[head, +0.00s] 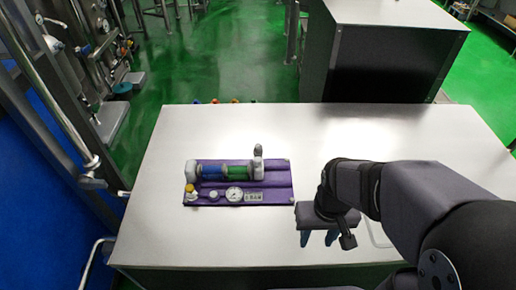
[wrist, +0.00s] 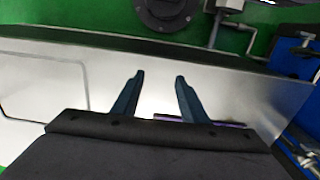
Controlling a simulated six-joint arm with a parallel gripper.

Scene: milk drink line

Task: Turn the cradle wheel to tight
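A purple board (head: 277,181) lies on the white table, left of the middle. It carries a cradle with a blue section (head: 212,172) and a green section (head: 238,172) lying end to end between pale end blocks. At the cradle's right end is a pale upright part with a grey knob (head: 258,150), which looks like the wheel; its setting is too small to read. My gripper (head: 318,238) is right of the board and nearer the table's front, apart from it. In the wrist view its two fingers (wrist: 159,76) are spread with nothing between them.
The board also bears a round white gauge (head: 235,195), a small label and a yellow knob (head: 190,189). A dark cabinet (head: 380,60) stands behind. A purple strip (wrist: 232,124) shows beyond my gripper in the wrist view.

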